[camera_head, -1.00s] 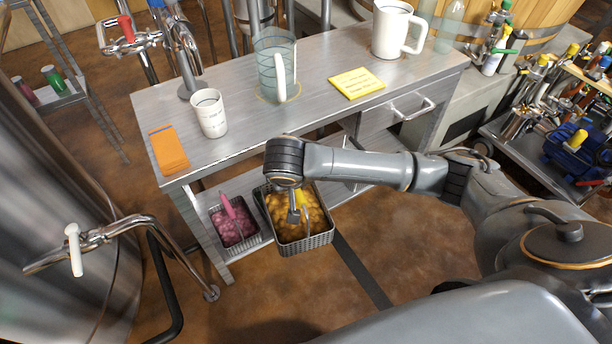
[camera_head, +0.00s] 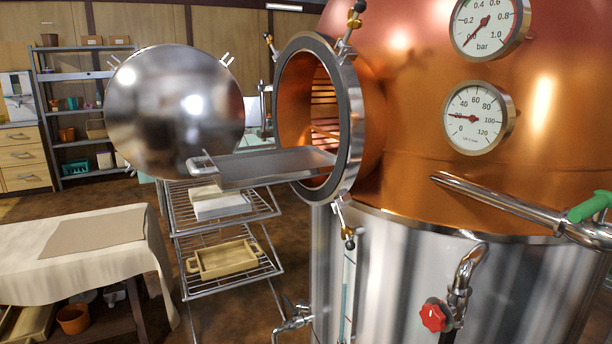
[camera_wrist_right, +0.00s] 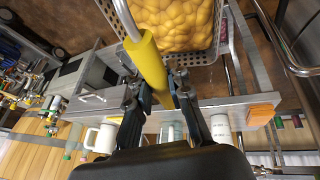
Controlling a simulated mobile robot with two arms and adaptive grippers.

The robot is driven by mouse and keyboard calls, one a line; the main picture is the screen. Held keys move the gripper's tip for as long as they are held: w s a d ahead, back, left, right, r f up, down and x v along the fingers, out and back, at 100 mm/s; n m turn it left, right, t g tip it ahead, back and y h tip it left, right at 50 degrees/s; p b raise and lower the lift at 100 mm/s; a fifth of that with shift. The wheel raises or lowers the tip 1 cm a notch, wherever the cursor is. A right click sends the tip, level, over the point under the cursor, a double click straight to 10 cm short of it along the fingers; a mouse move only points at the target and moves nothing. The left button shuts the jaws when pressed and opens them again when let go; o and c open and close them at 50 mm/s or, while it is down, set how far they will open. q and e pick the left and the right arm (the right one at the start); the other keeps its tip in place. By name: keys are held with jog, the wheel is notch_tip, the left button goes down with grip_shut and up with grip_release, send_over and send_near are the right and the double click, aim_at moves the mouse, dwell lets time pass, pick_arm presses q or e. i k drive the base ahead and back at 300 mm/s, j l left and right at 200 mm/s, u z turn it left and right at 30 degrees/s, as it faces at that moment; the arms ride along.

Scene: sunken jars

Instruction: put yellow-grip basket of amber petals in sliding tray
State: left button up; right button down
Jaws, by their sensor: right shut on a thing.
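The basket (camera_wrist_right: 182,59) of amber petals (camera_wrist_right: 172,22) shows at the top of the right wrist view, with grey mesh walls and a metal handle with a yellow grip (camera_wrist_right: 147,60). My right gripper (camera_wrist_right: 160,88) is shut on the yellow grip. The sliding tray (camera_head: 270,170), a flat metal tray with a front handle, sticks out of the open round hatch of the copper vessel in the head view. It looks empty. Neither gripper nor the basket is in the head view.
The round steel door (camera_head: 175,110) stands swung open left of the hatch (camera_head: 352,120). A wire rack (camera_head: 225,225) with a white box and a wooden tray (camera_head: 225,258) stands below the sliding tray. A cloth-covered table (camera_head: 60,265) is at left.

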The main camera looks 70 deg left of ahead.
aim_at(258, 167)
jog(key=k+u, duration=0.2)
jog(key=u, duration=0.2)
jog(key=k+j+u, duration=0.15)
jog(key=u, duration=1.85)
